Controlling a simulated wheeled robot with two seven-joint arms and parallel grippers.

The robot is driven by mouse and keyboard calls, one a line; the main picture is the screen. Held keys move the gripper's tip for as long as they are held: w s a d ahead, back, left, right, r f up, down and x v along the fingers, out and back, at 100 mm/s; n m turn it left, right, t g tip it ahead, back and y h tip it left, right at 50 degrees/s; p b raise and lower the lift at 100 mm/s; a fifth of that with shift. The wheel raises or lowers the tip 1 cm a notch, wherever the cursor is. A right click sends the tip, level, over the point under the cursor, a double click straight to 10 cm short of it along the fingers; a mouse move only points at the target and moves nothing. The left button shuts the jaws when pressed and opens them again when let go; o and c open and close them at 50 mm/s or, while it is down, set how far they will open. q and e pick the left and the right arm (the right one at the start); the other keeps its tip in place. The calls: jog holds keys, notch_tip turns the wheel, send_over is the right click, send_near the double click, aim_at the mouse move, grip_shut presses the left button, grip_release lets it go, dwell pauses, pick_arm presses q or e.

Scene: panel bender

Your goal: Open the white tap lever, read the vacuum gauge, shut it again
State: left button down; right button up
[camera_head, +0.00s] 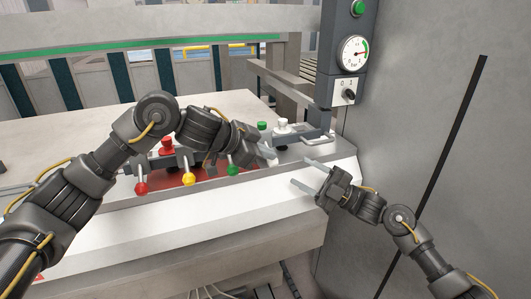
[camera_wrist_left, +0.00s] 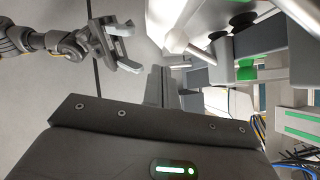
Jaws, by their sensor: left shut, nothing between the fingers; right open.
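The white tap (camera_head: 282,126) stands at the right end of the row of taps on the machine's front ledge. In the left wrist view its white ball knob (camera_wrist_left: 176,41) shows just beyond my left fingertips; I cannot tell whether they touch. My left gripper (camera_head: 271,157) is shut and empty, in front of the white tap, and hides its lever end in the head view. The round vacuum gauge (camera_head: 354,53) is on the grey post; its needle is too small to read surely. My right gripper (camera_head: 299,170) is open and empty, right of the left one.
The red (camera_head: 141,188), yellow (camera_head: 188,180) and green (camera_head: 232,170) lever knobs stick out to the left, below my left arm. A 0/1 switch (camera_head: 347,92) sits below the gauge. A grey cabinet wall (camera_head: 430,100) bounds the right side.

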pick_arm(q)
jog(key=shift+a, duration=0.1)
pick_arm(e)
jog(key=shift+v, duration=1.45)
jog(key=s+d+f+m+t+h, duration=0.1)
jog(key=s+f+m+h, duration=0.45)
jog(key=f, duration=1.15)
jog(key=s+d+f+m+t+h, duration=0.2)
jog(key=s+f+m+h, duration=0.35)
jog(key=f, duration=1.05)
jog(key=s+d+f+m+t+h, duration=0.1)
jog(key=s+f+m+h, duration=0.2)
jog(key=s+f+m, duration=0.95)
pick_arm(q)
jog(key=shift+f, duration=0.2)
pick_arm(e)
jog(key=s+d+f+g+h, duration=0.2)
jog(key=s+d+f+g, duration=0.1)
jog(key=s+f, duration=0.5)
jog(key=s+d+f+g+h, duration=0.3)
jog(key=s+f, duration=0.6)
jog(key=s, duration=0.3)
jog(key=s+d+f+g+h, duration=0.3)
jog(key=s+d+f, duration=0.3)
jog(key=s+f, duration=0.2)
jog(key=shift+s+f+m+g, duration=0.25)
jog(key=shift+s+m+g, duration=0.2)
jog(key=shift+s+g, duration=0.5)
jog(key=shift+s, duration=0.15)
